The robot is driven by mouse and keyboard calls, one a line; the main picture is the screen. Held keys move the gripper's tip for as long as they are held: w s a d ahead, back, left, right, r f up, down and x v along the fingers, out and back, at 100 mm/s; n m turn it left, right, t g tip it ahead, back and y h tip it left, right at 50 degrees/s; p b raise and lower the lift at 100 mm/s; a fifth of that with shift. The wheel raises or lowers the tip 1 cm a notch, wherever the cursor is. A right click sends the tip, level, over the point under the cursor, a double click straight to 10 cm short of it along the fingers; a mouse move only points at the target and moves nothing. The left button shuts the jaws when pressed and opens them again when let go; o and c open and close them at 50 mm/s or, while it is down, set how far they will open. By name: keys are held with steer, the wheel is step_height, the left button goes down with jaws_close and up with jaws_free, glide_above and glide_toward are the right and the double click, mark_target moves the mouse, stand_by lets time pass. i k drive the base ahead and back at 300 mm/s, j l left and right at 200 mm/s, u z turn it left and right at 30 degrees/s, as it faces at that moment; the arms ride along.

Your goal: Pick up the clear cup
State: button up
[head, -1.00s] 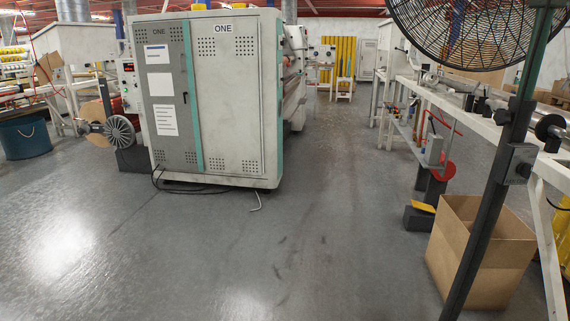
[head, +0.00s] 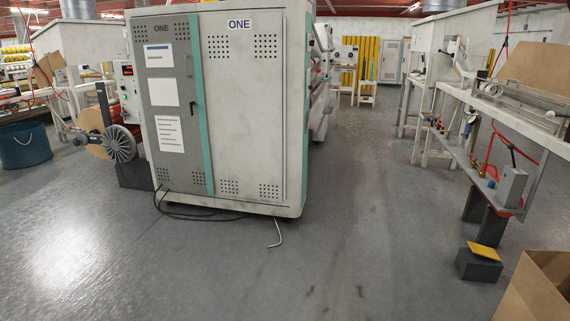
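I see no clear cup in the head view. My gripper and arm are not in view either. The view shows a factory floor with a large white and grey cabinet marked "ONE" (head: 228,110) at left of centre.
A white workbench (head: 510,112) with tools and a lower shelf runs along the right. A grey block with a yellow top (head: 480,262) and a cardboard box (head: 535,295) stand at the lower right. A blue bin (head: 25,145) is at the far left. The grey floor (head: 340,240) between is clear.

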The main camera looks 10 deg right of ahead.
mark_target(452, 140)
steer(key=i+z, duration=0.25)
steer(key=i, duration=0.45)
steer(key=i+j+z, duration=0.2)
steer(key=i, duration=0.45)
steer(key=i+z, duration=0.35)
steer(key=i, duration=1.1)
steer(key=i+z, duration=0.35)
steer(key=i, duration=0.3)
steer(key=i+j+z, duration=0.3)
steer(key=i, duration=0.35)
steer(key=i+j+z, duration=0.15)
steer(key=i+z, duration=0.3)
steer(key=i+j+z, duration=0.3)
steer(key=i+z, duration=0.15)
steer(key=i+j, duration=0.25)
steer(key=i+j+z, duration=0.15)
steer(key=j, duration=0.35)
steer(key=i+j, duration=0.35)
